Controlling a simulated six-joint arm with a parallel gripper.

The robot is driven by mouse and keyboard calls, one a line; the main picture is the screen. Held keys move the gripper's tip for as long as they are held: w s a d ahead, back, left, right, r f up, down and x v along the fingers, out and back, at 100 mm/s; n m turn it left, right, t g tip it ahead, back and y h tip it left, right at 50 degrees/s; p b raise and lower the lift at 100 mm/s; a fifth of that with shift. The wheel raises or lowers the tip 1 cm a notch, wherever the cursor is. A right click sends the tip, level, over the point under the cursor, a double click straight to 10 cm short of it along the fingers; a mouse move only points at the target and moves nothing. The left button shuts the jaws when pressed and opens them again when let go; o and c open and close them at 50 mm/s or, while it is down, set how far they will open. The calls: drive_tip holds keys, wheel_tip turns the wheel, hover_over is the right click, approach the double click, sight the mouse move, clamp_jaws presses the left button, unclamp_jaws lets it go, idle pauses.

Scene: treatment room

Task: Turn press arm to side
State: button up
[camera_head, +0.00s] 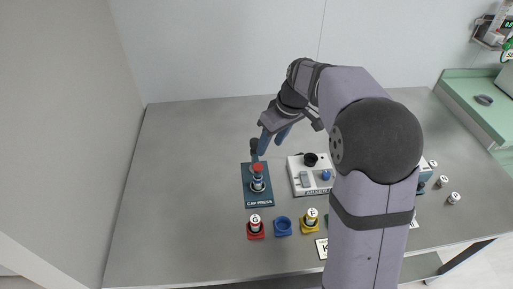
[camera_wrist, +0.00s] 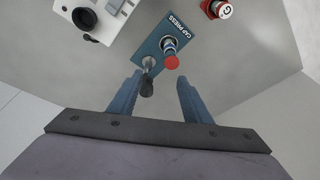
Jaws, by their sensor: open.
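The cap press has a dark teal base plate (camera_head: 257,198) marked CAP PRESS, flat on the grey table. A red round press head (camera_head: 258,168) sits over a blue and silver part (camera_head: 257,184) on it. A post with a dark knob (camera_head: 254,145) rises at the plate's far end. My gripper (camera_head: 273,140) is above that end, its blue fingers apart. In the wrist view my gripper (camera_wrist: 158,76) is open, with the dark knob (camera_wrist: 147,87) between the fingers, nearer the left one. The red head (camera_wrist: 171,62) lies just past the fingertips. Contact cannot be told.
A white mixer box (camera_head: 303,179) stands right of the press, partly behind my arm. In front are a red holder with a G vial (camera_head: 255,224), an empty blue holder (camera_head: 282,226) and a yellow holder with a vial (camera_head: 310,220). The table's left side is clear.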

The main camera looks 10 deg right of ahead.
drive_tip(key=n+b, duration=0.2)
approach(255, 141)
wheel_tip(255, 141, down, 2)
drive_tip(key=s, duration=0.1)
drive_tip(key=t+y, duration=0.1)
drive_tip(key=shift+w+d+p+x, duration=0.15)
drive_tip(key=shift+p+x, duration=0.4)
drive_tip(key=shift+x, duration=1.2)
drive_tip(key=shift+w+d+p+x, duration=0.1)
drive_tip(key=shift+w+p+x, duration=0.3)
drive_tip(key=shift+x, duration=1.4)
drive_tip(key=shift+s, duration=0.15)
clamp_jaws()
